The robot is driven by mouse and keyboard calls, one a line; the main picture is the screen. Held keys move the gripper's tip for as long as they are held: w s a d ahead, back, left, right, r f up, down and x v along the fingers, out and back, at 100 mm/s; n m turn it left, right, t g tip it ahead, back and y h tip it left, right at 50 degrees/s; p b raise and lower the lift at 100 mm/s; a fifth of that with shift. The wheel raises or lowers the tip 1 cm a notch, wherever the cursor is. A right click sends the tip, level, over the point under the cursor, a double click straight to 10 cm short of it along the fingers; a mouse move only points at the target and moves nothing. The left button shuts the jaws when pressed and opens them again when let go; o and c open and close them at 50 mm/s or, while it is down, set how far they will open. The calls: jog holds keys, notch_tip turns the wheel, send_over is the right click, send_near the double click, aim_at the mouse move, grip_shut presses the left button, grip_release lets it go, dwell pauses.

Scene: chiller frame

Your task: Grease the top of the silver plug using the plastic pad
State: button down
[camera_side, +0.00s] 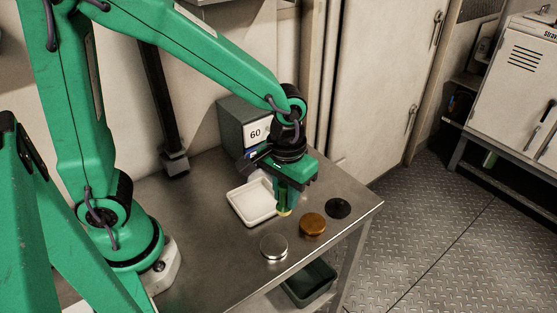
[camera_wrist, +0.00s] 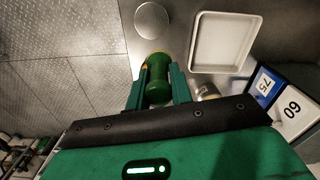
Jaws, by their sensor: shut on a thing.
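The silver plug (camera_side: 273,246) is a round, shiny disc on the metal bench, near its front edge. It also shows at the top of the wrist view (camera_wrist: 152,18). My gripper (camera_side: 284,190) is shut on a green handle (camera_wrist: 158,92), which stands between its two fingers in the wrist view. A pale yellow pad end (camera_side: 285,212) shows below the fingers. The pad is behind the silver plug and to its right in the side view, beside the white tray, and apart from the plug. The pad's underside is hidden.
A white tray (camera_side: 236,207) lies left of my gripper. A copper disc (camera_side: 312,224) and a black disc (camera_side: 338,208) lie to the right. A grey box marked 60 (camera_side: 238,122) stands behind. A small pale jar (camera_wrist: 208,90) shows beside my fingers.

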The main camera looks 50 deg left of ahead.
jog(key=s, duration=0.1)
jog(key=s+d, duration=0.1)
jog(key=s, duration=0.1)
jog(key=shift+s+d+f, duration=0.2)
jog(key=shift+s+f, duration=0.05)
jog(key=shift+s, duration=0.1)
jog(key=shift+f, duration=0.15)
jog(key=shift+f, duration=2.95)
jog(key=shift+f, duration=0.45)
jog(key=shift+d, duration=0.25)
jog(key=shift+a, duration=0.55)
jog(key=shift+d, duration=0.55)
dwell(0.5)
jog(key=shift+a, duration=0.55)
